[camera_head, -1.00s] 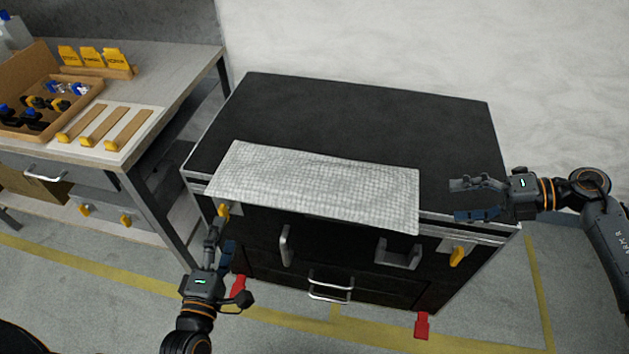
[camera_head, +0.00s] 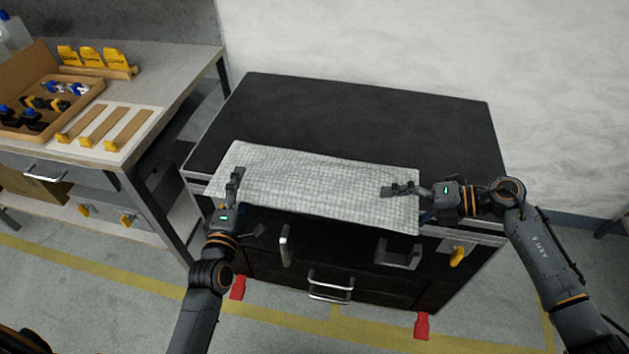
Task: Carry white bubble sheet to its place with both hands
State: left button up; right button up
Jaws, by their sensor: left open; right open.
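The white bubble sheet (camera_head: 310,185) lies flat on the front part of the black case's top, its front edge overhanging the case front. My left gripper (camera_head: 236,182) is open at the sheet's front left part, with one finger above the sheet; its other finger is hidden, seemingly under the sheet. My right gripper (camera_head: 400,191) is open at the sheet's right end, with one finger over the sheet's surface and the other hidden from view. I cannot tell whether either gripper touches the sheet.
A workbench (camera_head: 185,70) stands at the left with a cardboard box (camera_head: 60,105) and yellow-ended wooden strips (camera_head: 103,122). Red feet (camera_head: 422,326) stick out at the floor.

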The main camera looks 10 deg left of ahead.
pick_arm(q)
jog(key=shift+w, duration=0.2)
pick_arm(e)
jog(key=shift+a+f, duration=0.1)
jog(key=shift+a, duration=0.05)
pick_arm(q)
jog(key=c, duration=1.2)
pick_arm(e)
jog(key=c, duration=1.3)
pick_arm(q)
jog(key=shift+r, duration=0.15)
jog(key=shift+c, duration=0.2)
pick_arm(e)
jog(key=shift+r, duration=0.2)
